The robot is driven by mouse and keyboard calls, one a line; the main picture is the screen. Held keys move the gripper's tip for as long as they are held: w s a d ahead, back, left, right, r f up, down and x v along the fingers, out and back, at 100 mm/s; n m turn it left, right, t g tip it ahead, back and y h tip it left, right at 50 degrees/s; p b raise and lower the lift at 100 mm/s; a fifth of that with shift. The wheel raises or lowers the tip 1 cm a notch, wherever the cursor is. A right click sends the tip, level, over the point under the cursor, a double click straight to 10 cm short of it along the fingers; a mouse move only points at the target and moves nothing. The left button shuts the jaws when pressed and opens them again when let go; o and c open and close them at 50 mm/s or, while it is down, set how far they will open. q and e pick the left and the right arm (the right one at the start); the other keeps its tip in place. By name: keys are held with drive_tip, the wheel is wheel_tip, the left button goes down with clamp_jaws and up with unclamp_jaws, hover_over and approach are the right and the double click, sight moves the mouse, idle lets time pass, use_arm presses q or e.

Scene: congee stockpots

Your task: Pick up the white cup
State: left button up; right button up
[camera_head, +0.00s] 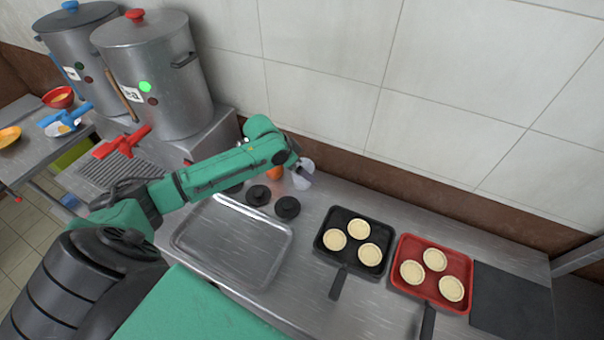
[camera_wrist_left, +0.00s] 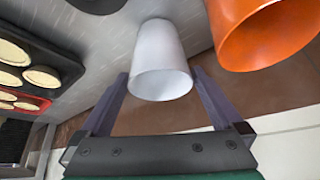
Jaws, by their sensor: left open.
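The white cup (camera_wrist_left: 160,60) stands on the metal counter in the left wrist view, with its open rim facing the camera. My left gripper (camera_wrist_left: 160,75) is open, with one finger on each side of the cup. Small gaps show between the fingers and the cup's wall, so I see no grip on it. In the head view the cup (camera_head: 303,176) is a pale shape at the end of my left arm, partly covered by the gripper (camera_head: 298,166). My right gripper is not in view.
An orange cup (camera_wrist_left: 262,30) stands close beside the white one. Black round pieces (camera_head: 287,208) and an empty metal tray (camera_head: 232,242) lie nearer. A black pan (camera_head: 338,262) and a red pan (camera_head: 402,286) hold pale round cakes. A tiled wall (camera_head: 320,90) rises behind.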

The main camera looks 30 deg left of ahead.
use_arm(q)
drive_tip(key=shift+w, duration=0.1)
drive_tip(key=c, duration=1)
drive_tip(key=shift+c, duration=0.5)
